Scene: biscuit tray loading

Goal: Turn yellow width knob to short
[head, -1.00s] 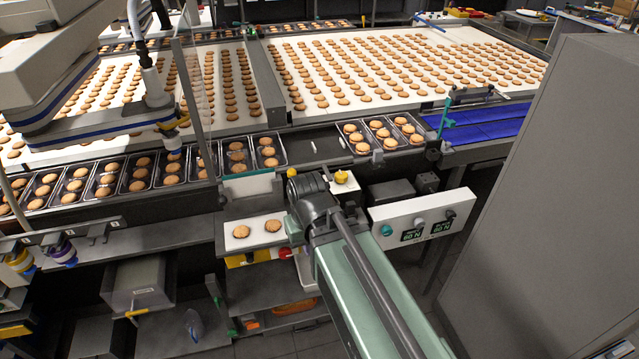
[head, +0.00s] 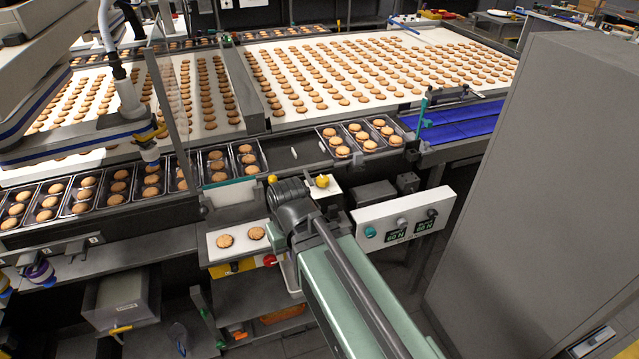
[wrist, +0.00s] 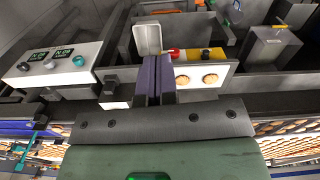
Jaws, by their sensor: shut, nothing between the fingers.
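A yellow knob (head: 322,181) sits on a small white plate (head: 329,191) at the front edge of the conveyor line in the head view. My gripper is just left of it and seems apart from it; its fingers are hidden behind my dark wrist in the head view. Another small yellow part (head: 272,180) shows just left of my wrist. In the wrist view my gripper (wrist: 153,62) has its two purple-grey fingers together and empty. I cannot make out the yellow knob there. Which setting the knob points to is too small to tell.
A white control box (head: 405,219) with displays and knobs stands right of my arm. A white board (head: 238,250) with two biscuits and a red button (head: 269,260) lie to the left. Biscuit trays line the conveyor behind. A tall grey cabinet (head: 540,180) stands at the right.

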